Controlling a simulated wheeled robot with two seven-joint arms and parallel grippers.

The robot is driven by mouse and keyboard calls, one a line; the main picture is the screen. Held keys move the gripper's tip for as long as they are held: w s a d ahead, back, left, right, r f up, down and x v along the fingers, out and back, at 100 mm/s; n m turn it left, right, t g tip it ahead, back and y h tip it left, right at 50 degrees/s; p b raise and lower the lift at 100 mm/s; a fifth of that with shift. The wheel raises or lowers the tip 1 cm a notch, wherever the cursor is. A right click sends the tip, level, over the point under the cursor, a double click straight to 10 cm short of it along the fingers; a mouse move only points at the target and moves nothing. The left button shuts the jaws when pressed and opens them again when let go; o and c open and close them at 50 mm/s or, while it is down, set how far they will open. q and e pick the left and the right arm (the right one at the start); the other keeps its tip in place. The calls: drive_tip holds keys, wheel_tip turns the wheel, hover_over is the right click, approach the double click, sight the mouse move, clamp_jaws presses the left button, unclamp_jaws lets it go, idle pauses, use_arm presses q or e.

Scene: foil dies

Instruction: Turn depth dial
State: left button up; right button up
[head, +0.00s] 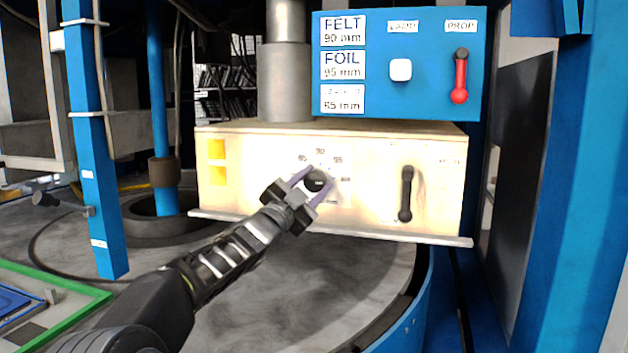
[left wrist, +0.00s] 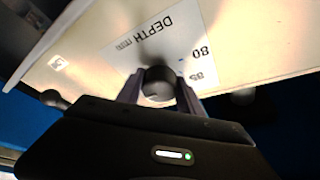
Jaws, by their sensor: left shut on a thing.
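The depth dial is a round black knob (head: 317,181) on the front of a pale wooden box (head: 250,190). Printed numbers ring it; they are small and blurred in the head view. In the left wrist view, the knob (left wrist: 158,88) sits by a white label (left wrist: 150,45) reading "DEPTH mm", with 80 and 85 visible to its right. My left gripper (head: 319,180) is shut on the knob, one purple finger on each side. I cannot tell which number the knob points to. My right gripper is not in view.
A blue panel (head: 420,100) above the box carries cards reading FELT 90 mm, FOIL 95 mm and a blurred third, a white switch (head: 400,70) and a red lever (head: 460,78). A black handle (head: 406,194) is right of the dial. A metal ledge (head: 380,236) runs below.

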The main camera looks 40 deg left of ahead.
use_arm(q)
drive_tip(key=shift+m, duration=0.6)
drive_tip(key=o, duration=1.3)
drive_tip(key=shift+o, duration=0.2)
drive_tip(key=shift+s+f, duration=0.2)
drive_tip(key=shift+s, duration=0.4)
drive_tip(key=b+v, duration=0.1)
drive_tip(key=v, duration=0.5)
drive_tip(key=shift+s+b, duration=0.3)
drive_tip(key=shift+b, duration=0.1)
